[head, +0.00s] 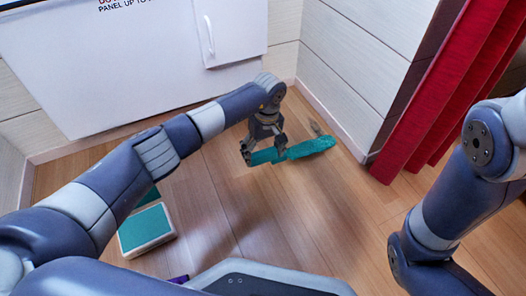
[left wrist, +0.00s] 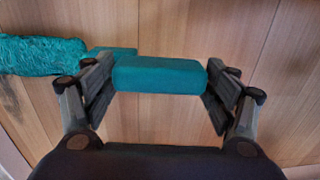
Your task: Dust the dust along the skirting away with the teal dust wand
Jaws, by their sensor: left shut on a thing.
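The teal dust wand (head: 312,148) is held low over the wooden floor near the corner, its fluffy head pointing right toward the skirting. My left gripper (head: 264,153) is shut on its handle. In the left wrist view the teal handle (left wrist: 160,75) lies between the two fingers, and the fluffy head (left wrist: 40,55) extends to the left. A small greyish patch that looks like dust (head: 316,129) shows just beyond the head, by the skirting (head: 335,140). I cannot tell whether the head touches the floor. My right arm shows at the right, but its gripper is out of view.
A red curtain (head: 440,100) hangs at the right of the corner. A large white panel (head: 110,60) stands along the back wall. A teal-and-white block (head: 146,230) lies on the floor at left, with a purple item (head: 180,279) nearer me. The middle floor (head: 290,215) is clear.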

